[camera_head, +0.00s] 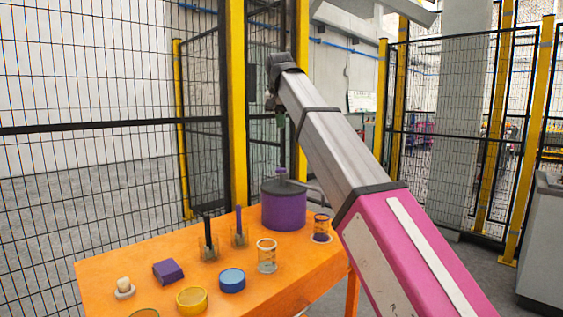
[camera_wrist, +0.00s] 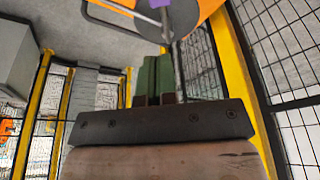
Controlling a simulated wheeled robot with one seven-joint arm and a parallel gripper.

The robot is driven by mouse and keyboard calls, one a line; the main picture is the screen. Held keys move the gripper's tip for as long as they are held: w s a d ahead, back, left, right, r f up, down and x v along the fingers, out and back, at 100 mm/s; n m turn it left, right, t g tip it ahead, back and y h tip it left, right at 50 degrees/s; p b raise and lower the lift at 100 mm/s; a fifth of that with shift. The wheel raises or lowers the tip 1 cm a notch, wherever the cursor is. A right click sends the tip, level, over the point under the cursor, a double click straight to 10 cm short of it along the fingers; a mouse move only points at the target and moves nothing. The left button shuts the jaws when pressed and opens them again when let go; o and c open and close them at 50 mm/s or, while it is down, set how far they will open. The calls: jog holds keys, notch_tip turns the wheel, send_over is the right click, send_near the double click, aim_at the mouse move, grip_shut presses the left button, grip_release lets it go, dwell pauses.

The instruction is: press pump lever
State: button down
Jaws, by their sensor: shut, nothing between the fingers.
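The pump (camera_head: 284,209) is a purple cylinder with a dark top and a small purple knob, standing at the far right end of the orange table (camera_head: 120,285). Its grey lever (camera_head: 305,185) sticks out from the top toward the right. The dark pump top also shows at the upper edge of the wrist view (camera_wrist: 182,18), with a thin rod across it. My gripper (camera_head: 281,121) hangs above the pump, clear of it; its green fingers (camera_wrist: 160,72) are shut and empty, pointing toward the pump. The far end of the lever is partly hidden by my arm.
Beakers (camera_head: 267,256), tube holders (camera_head: 239,236), yellow (camera_head: 191,300) and blue dishes (camera_head: 232,280), a purple block (camera_head: 168,271) and a small white object (camera_head: 124,288) stand on the table. Yellow-posted mesh fencing (camera_head: 237,110) rises behind. A grey cabinet (camera_head: 542,250) stands at right.

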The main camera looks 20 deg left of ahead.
aim_at(282, 169)
jog(key=shift+f, duration=0.1)
jog(key=x, duration=0.9)
jog(key=s+x, duration=0.1)
jog(key=x, duration=0.3)
jog(key=shift+w+d+f, duration=0.1)
jog(key=shift+d+f, duration=0.05)
jog(key=shift+f, duration=0.3)
jog(key=shift+s+d+f+t, duration=0.1)
jog(key=shift+s+f+t, duration=0.2)
jog(key=shift+f+t, duration=0.2)
jog(key=shift+s+d+f+t, duration=0.1)
jog(key=shift+s+f+t, duration=0.2)
jog(key=shift+f+t, duration=0.15)
jog(key=shift+s+f+t+y, duration=0.1)
jog(key=shift+f+t+y, duration=0.05)
jog(key=shift+f, duration=0.8)
jog(key=shift+s+f+t+y, duration=0.1)
jog(key=shift+s+f+y, duration=0.05)
jog(key=shift+f, duration=0.75)
